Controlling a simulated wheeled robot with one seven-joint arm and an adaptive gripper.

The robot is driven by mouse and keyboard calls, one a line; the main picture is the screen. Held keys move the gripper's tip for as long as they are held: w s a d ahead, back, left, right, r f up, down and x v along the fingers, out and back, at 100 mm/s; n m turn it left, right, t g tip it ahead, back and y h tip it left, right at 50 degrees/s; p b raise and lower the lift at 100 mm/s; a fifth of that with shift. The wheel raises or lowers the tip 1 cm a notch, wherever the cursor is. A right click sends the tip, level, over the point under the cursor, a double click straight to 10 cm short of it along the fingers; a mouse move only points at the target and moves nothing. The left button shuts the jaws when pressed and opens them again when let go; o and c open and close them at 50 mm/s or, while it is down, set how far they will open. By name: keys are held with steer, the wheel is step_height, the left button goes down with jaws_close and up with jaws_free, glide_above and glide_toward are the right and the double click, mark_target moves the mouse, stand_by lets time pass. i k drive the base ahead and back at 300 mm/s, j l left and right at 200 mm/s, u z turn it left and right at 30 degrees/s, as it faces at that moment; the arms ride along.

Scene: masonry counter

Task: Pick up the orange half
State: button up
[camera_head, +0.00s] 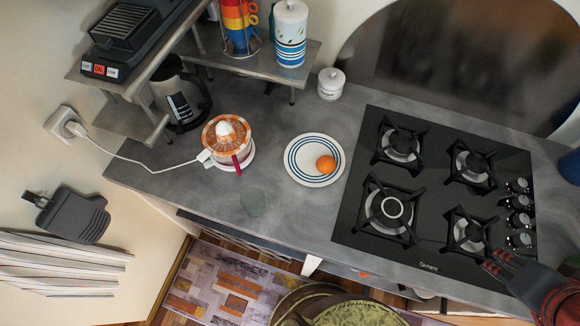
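The orange half (326,164) is a small, bright orange, rounded piece. It lies on the right part of a white plate with blue rings (300,171), on the grey counter left of the stove. Its underside is hidden. My gripper (492,262), dark with reddish parts, appears at the lower right, over the front right corner of the stove. It is well apart from the orange half. Its fingers are too small and dark to tell whether they are open or shut.
A white jar (331,84) stands behind. The black gas stove (437,190) has raised grates. A metal shelf (262,66) overhangs the back left.

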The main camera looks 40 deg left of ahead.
mark_target(325, 164)
steer(key=u, duration=1.65)
steer(key=j+z, duration=0.2)
steer(key=z, duration=0.15)
steer(key=j+z, duration=0.2)
steer(key=z, duration=0.15)
steer(key=k+j+z, duration=0.1)
steer(key=z, duration=0.2)
steer(key=k+j+z, duration=0.1)
steer(key=j, duration=0.3)
steer(key=k+j+z, duration=0.1)
steer(key=j, duration=0.25)
steer(key=k+j, duration=0.25)
steer(key=k+j+z, duration=0.15)
steer(key=j, duration=0.35)
